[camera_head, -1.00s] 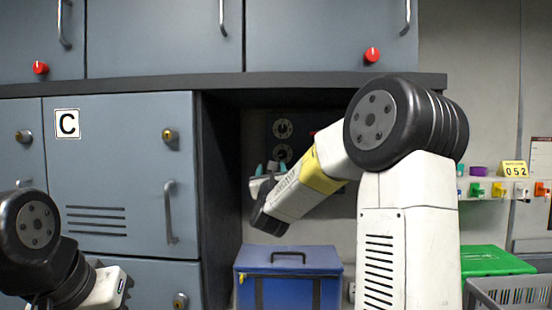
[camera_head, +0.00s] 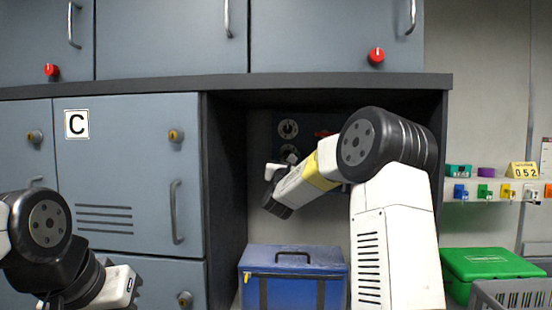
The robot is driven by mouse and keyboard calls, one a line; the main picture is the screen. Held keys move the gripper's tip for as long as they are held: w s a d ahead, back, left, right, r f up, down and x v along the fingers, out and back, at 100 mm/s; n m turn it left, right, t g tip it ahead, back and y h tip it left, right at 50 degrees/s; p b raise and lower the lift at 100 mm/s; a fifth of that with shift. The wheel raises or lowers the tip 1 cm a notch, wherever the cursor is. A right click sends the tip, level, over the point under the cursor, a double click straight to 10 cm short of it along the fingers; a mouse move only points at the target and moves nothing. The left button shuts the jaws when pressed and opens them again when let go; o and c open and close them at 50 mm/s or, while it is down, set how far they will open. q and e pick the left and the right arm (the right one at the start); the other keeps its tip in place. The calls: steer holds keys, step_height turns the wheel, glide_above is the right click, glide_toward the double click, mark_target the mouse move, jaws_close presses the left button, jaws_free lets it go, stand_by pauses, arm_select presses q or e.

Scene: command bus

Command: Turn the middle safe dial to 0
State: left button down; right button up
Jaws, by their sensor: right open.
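The dark safe (camera_head: 263,130) is set back in the recess between the lockers and the wall. Its upper dial (camera_head: 288,129) shows as a pale ring with a dark centre. A second dial (camera_head: 289,151) sits just below, partly covered by my right gripper; this looks like the middle one. Anything lower on the safe is hidden behind my arm. My right gripper (camera_head: 279,163) is open at the second dial; I cannot tell whether it touches it. The dial's number cannot be read. My left arm shows at the lower left, but its gripper is out of view.
A red part (camera_head: 322,133) shows beside the dials, partly behind my arm. A blue box (camera_head: 293,264) stands below the safe. The recess has a dark side wall (camera_head: 223,185) on its left. A green case (camera_head: 487,268) and grey crate (camera_head: 515,292) stand at right.

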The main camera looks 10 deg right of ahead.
jaws_close()
